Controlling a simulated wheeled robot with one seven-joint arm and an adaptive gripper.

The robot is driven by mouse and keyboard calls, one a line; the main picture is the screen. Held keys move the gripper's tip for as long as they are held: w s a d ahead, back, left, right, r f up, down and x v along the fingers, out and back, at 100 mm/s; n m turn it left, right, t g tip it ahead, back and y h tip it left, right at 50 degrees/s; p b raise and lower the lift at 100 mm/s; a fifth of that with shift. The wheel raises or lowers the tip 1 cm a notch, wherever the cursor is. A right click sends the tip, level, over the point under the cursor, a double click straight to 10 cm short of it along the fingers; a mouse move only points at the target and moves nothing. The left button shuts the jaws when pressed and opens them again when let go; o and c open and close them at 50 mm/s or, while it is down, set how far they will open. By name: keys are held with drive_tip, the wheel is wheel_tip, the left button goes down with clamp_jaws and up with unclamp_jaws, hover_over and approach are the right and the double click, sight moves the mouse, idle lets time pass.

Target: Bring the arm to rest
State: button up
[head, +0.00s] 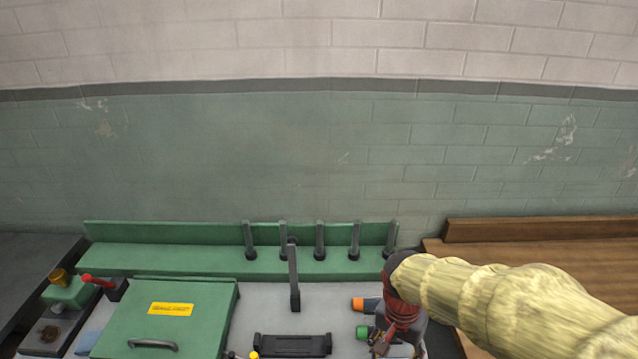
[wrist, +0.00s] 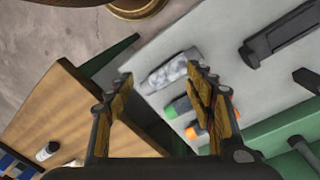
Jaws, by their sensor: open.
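My arm (head: 500,300), in a pale yellow padded sleeve, reaches in from the right of the head view. It bends down at a dark and red wrist. My gripper (head: 384,345) points down over the right end of the grey machine top and is partly cut off by the frame. In the wrist view its two tan-padded fingers (wrist: 161,76) stand apart with nothing between them. Below and beside them lie a mottled grey roll (wrist: 172,71), a green-ended piece (wrist: 179,107) and an orange-ended piece (wrist: 194,130), apparently on the grey top (wrist: 215,35).
A green ledge (head: 170,256) with several dark upright pegs (head: 320,240) runs along the back wall. A green lidded box (head: 200,300) and a red-handled lever (head: 97,281) are at left. A wooden table (head: 540,255) stands at right. A black bracket (head: 293,346) lies in front.

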drive_tip(key=s+d+r+n+t, duration=0.1)
drive_tip(key=s+r+n+t, duration=0.2)
drive_tip(key=r, duration=0.5)
drive_tip(key=s+d+r+n+t+y, duration=0.1)
drive_tip(key=s+r+n, duration=0.3)
drive_tip(key=r, duration=0.5)
drive_tip(key=shift+s+t, duration=0.9)
drive_tip(key=shift+s, duration=0.3)
